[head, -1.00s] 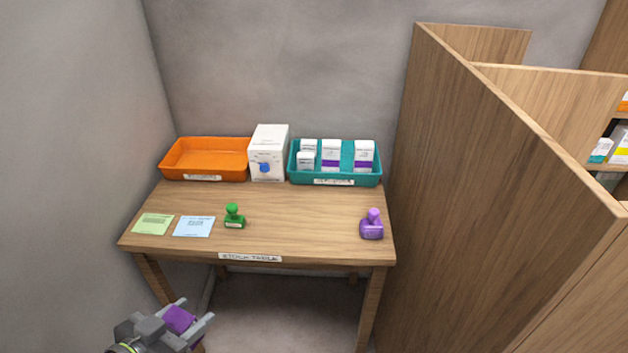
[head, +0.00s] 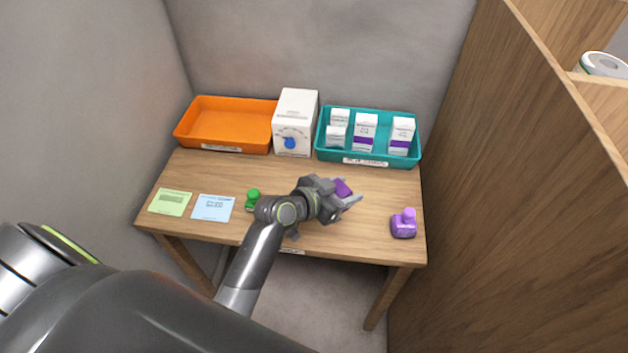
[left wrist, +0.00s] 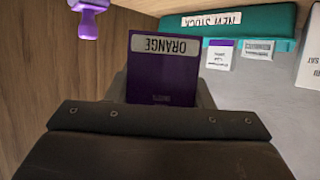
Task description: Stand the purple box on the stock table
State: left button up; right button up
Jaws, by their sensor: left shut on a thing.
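The purple box (head: 343,188) is between the fingers of my left gripper (head: 349,196), which is shut on it over the middle right of the stock table (head: 300,235). In the left wrist view the box (left wrist: 162,75) shows a dark purple face with a label reading "ORANGE", upside down in that picture. Whether the box touches the table top cannot be told; its lower part is hidden by the gripper. My right gripper is not in view.
A purple stamp (head: 404,223) stands to the right, a green stamp (head: 253,198) to the left, beside blue (head: 213,208) and green (head: 171,202) cards. Behind are an orange tray (head: 225,125), a white dial box (head: 296,122) and a teal tray (head: 369,155) with several boxes. A wooden partition rises at right.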

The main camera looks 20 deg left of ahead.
pick_arm(q)
notch_tip(320, 180, down, 4)
jog(key=shift+a+f, duration=0.1)
jog(key=shift+f, duration=0.3)
notch_tip(320, 180, down, 2)
jog(key=shift+f, duration=0.8)
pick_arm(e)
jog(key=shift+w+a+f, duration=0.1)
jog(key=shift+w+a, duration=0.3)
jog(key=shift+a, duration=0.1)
